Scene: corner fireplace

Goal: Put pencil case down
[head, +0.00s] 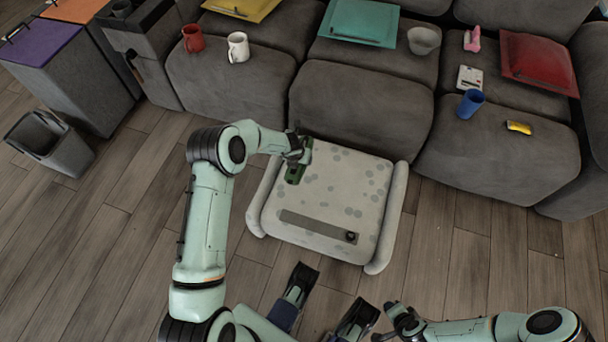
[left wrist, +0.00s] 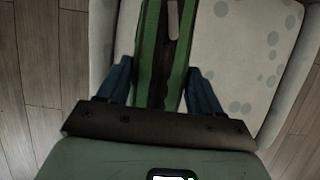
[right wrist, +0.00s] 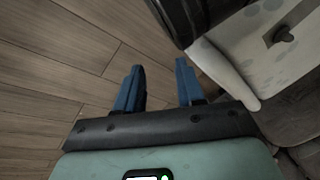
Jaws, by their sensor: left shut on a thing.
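The green pencil case (head: 296,173) with a dark strip along its middle is in my left gripper (head: 298,155). In the left wrist view the case (left wrist: 178,60) lies between the two blue fingers, which are shut on it. It is over the upper left part of a white, grey-spotted low padded seat (head: 335,195). I cannot tell whether the case touches the seat. My right gripper (head: 387,322) is at the bottom of the head view, in front of the seat. In the right wrist view its fingers (right wrist: 156,85) are apart with nothing between them.
The seat has a grey strip with a small dark thing (head: 351,236). A grey sofa (head: 362,110) behind holds a red mug (head: 193,38), white mug (head: 238,47), grey bowl (head: 424,40), blue cup (head: 470,103) and cushions. A bin (head: 55,145) stands left. Much of the seat is clear.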

